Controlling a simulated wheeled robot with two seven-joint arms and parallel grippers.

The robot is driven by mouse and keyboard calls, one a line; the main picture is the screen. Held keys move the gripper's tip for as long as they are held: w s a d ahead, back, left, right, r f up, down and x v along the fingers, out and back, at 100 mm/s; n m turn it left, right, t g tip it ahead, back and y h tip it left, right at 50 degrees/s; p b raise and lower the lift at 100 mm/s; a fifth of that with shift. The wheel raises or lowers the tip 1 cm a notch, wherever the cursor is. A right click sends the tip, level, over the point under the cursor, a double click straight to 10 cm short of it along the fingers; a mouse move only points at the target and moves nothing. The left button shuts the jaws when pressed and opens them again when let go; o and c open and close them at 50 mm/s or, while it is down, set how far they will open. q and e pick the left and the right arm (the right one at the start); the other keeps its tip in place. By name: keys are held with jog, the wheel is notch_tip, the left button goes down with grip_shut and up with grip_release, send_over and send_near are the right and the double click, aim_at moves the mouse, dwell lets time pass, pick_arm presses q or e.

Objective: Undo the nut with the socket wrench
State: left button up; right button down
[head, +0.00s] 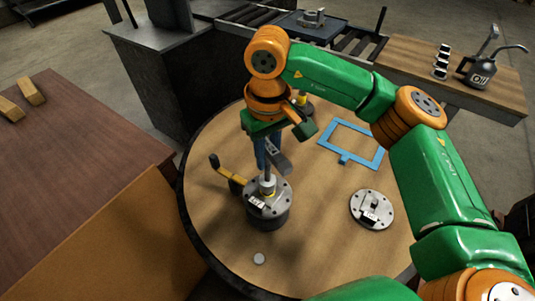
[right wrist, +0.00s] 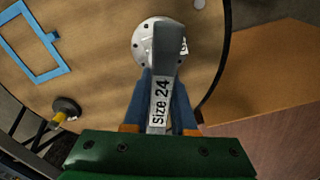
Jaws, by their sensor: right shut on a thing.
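My right gripper (head: 262,158) has blue fingers closed on a grey socket wrench (head: 278,156). The wrench's "Size 24" label shows between the fingers in the right wrist view (right wrist: 160,98). The gripper is above a round flanged metal part (head: 279,194) with a white label. The wrench's socket end stands upright over the middle of that flange. The nut is hidden, so I cannot tell how fully the socket sits on it. In the right wrist view the wrench head covers much of the flange (right wrist: 146,48). My left gripper is out of view.
A yellow-handled tool (head: 231,175) stands close left of the flanged part. A side bench holds an oil can (head: 480,72).

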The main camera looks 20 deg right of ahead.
jog(key=m, duration=0.5)
jog(key=shift+f+m, duration=0.1)
jog(key=shift+m, duration=0.2)
jog(key=m, duration=0.3)
jog(key=shift+b, duration=0.35)
jog(key=m, duration=0.7)
jog(key=shift+m, duration=0.3)
jog(key=m+b, duration=0.1)
jog(key=m, duration=1.1)
jog(key=shift+b, duration=0.35)
jog(key=m, duration=0.3)
